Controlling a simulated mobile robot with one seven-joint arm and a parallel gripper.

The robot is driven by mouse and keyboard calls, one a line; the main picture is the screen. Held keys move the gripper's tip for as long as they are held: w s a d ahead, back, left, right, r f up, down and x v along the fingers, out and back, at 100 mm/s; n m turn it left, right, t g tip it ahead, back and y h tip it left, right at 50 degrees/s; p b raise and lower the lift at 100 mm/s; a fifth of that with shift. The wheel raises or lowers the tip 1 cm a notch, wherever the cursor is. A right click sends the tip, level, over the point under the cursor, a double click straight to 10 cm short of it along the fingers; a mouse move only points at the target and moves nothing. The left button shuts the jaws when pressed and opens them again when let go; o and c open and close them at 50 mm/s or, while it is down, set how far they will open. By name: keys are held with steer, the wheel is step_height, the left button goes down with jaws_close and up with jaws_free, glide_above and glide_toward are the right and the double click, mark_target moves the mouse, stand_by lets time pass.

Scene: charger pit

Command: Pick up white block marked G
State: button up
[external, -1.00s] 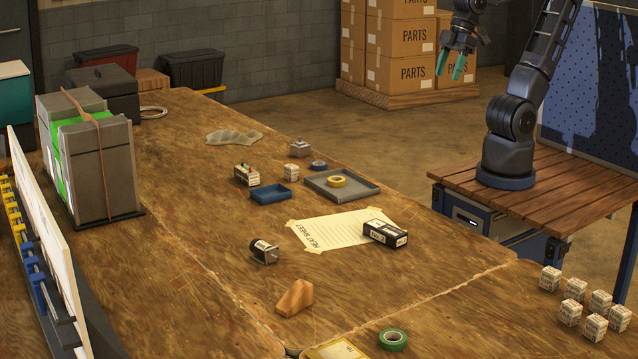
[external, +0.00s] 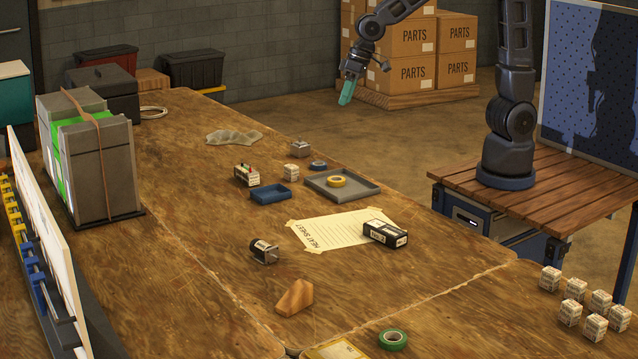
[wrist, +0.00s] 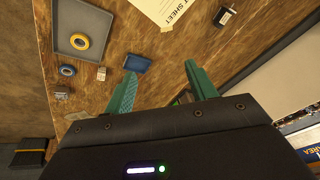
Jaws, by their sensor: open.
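A small white block (external: 291,172) with dark markings stands on the wooden table beside the blue tray, and it also shows in the wrist view (wrist: 101,74). Several similar white blocks (external: 572,312) stand at the lower right in the external view. I cannot read a G on any of them. My gripper (external: 347,92) is up in the air beyond the table's far edge, well above the blocks. In the wrist view its green fingers (wrist: 160,70) are spread with nothing between the tips. The lone block lies left of them there.
A blue tray (external: 270,194), a grey tray (external: 371,191) holding yellow tape (external: 337,182), and a small connector block (external: 247,175) are near the lone block. A black box (external: 386,234) lies on the paper sheet (external: 322,229). A tall grey strapped stack (external: 108,170) stands at left.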

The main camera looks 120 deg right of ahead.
steer(key=w+d+f+m+g+h, duration=0.1)
steer(key=d+f+m, duration=0.1)
steer(key=d+f, duration=0.5)
steer(key=w+d+f+m+h, duration=0.15)
steer(key=d+f, duration=0.25)
steer(key=d, duration=0.5)
steer(key=m+g, duration=0.2)
steer(key=m, duration=0.2)
glide_toward(292, 166)
steer(key=shift+h, duration=0.45)
steer(key=shift+a+f+x, duration=0.1)
steer(key=shift+a+x, duration=0.05)
steer(key=shift+x, duration=1.75)
steer(key=shift+a+f+x, duration=0.1)
steer(key=shift+a+x, duration=0.1)
steer(key=shift+x, duration=1.65)
steer(key=shift+a+x, duration=0.15)
steer(key=shift+x, duration=1.75)
steer(key=c, duration=1.1)
steer(key=shift+o, duration=0.2)
steer(key=shift+r, duration=0.1)
